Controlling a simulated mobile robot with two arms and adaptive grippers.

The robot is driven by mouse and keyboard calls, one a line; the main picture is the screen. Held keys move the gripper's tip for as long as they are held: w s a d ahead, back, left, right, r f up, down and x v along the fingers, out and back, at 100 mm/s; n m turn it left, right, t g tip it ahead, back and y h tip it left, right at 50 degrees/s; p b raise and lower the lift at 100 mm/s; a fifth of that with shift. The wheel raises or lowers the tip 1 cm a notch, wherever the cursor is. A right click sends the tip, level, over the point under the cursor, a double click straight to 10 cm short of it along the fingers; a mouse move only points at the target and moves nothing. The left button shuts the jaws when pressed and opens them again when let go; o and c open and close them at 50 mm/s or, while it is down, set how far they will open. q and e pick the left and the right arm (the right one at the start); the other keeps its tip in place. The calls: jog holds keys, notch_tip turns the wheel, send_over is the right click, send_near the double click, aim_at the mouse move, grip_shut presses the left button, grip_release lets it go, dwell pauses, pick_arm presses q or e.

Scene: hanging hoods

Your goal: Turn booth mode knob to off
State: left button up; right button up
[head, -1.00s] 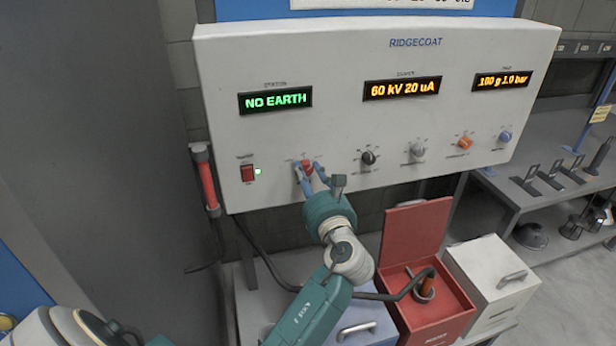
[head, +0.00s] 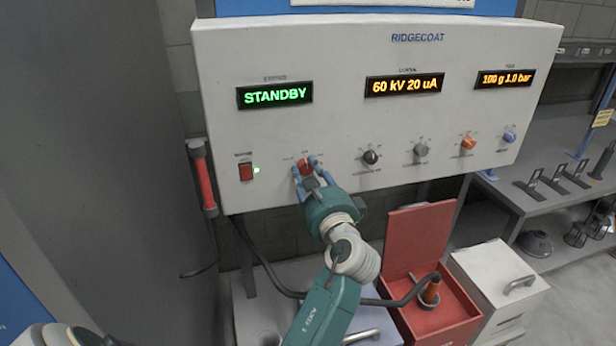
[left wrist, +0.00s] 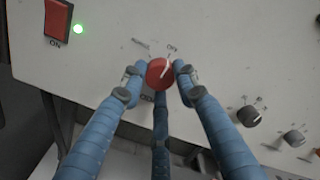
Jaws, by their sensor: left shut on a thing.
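The red round booth mode knob (head: 305,166) is at the lower left of the light grey control panel. My left gripper (head: 307,176) has its blue fingers around it, shut on it. In the left wrist view the knob (left wrist: 159,73) sits between the fingertips (left wrist: 158,78), with a third finger below. Its white pointer line slants up and slightly right, roughly toward the OFF label (left wrist: 172,48). Other labels around the knob are too small or partly covered to read. The left display (head: 275,95) reads STANDBY. My right gripper is not in view.
A red rocker switch (head: 246,172) with a green lamp is left of the knob. A black knob (head: 370,157), a grey knob (head: 421,149) and an orange knob (head: 467,143) sit to the right. An open red box (head: 440,322) stands below.

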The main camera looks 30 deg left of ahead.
aim_at(306, 129)
pick_arm(q)
jog(key=shift+d+f, duration=0.1)
jog(key=shift+f, duration=0.3)
jog(key=o, duration=1.2)
jog(key=shift+c, duration=0.2)
jog(key=shift+w+r, duration=0.15)
notch_tip(306, 129, up, 10)
